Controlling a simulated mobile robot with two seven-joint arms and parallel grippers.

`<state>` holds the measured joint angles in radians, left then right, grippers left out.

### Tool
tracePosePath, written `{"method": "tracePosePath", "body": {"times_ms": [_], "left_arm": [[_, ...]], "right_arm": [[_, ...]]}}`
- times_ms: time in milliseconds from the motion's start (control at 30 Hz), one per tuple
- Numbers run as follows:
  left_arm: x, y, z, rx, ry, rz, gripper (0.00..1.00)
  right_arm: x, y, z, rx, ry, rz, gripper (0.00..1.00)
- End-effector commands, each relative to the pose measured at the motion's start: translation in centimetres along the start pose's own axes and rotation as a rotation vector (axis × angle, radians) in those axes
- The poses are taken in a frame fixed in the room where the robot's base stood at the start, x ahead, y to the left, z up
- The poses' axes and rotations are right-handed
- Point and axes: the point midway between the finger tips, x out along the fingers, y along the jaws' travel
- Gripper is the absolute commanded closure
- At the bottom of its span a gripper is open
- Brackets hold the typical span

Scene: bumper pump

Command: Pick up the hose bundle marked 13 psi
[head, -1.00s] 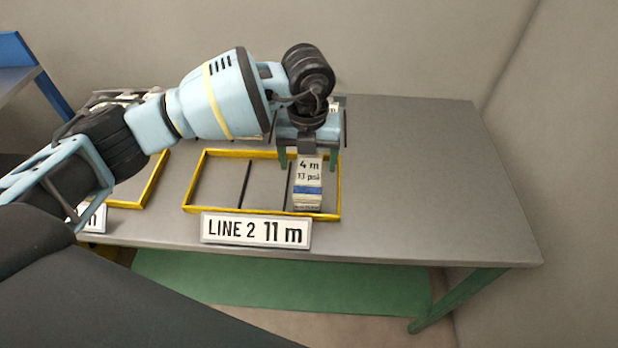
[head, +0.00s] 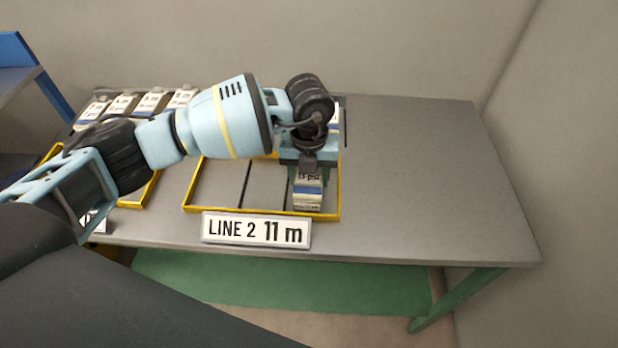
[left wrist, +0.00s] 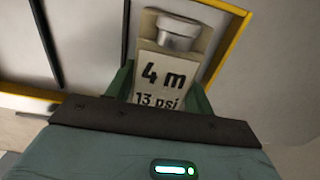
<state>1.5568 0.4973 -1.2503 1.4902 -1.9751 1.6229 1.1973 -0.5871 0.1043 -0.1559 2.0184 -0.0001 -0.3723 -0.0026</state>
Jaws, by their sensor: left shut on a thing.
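The hose bundle marked 4 m, 13 psi (head: 307,198) stands in the right compartment of the yellow-framed tray (head: 262,212). In the left wrist view the bundle (left wrist: 165,75) shows its white label and a pale round cap at its far end. My left gripper (head: 308,177) is over it, with a green finger on either side, shut on it. The gripper hides the bundle's upper part in the head view. My right gripper is not in view.
A sign reading LINE 2 11 m (head: 256,230) is at the tray's front. Several other labelled bundles (head: 150,100) stand at the back left of the grey table (head: 420,180). The table's right side is clear.

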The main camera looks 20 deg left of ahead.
Motion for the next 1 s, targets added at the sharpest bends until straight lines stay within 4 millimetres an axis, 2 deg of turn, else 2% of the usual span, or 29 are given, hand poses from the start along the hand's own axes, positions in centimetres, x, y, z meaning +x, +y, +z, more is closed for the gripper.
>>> {"method": "tracePosePath", "body": {"times_ms": [33, 133, 467, 800, 1000], "left_arm": [[0.0, 0.0, 0.0, 0.0, 0.0, 0.0, 0.69], [0.0, 0.0, 0.0, 0.0, 0.0, 0.0, 0.82], [-0.8, -0.1, 0.1, 0.0, -0.003, -0.003, 0.83], [-6.6, -0.1, 0.1, 0.0, -0.005, -0.004, 0.83], [-9.3, 0.0, 0.1, 0.0, -0.003, -0.002, 0.83]], "right_arm": [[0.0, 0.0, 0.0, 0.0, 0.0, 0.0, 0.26], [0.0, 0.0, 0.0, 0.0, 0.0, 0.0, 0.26], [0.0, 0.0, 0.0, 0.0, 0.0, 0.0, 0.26], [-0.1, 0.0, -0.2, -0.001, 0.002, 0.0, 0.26], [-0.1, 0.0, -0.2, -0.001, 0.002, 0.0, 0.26]]}}
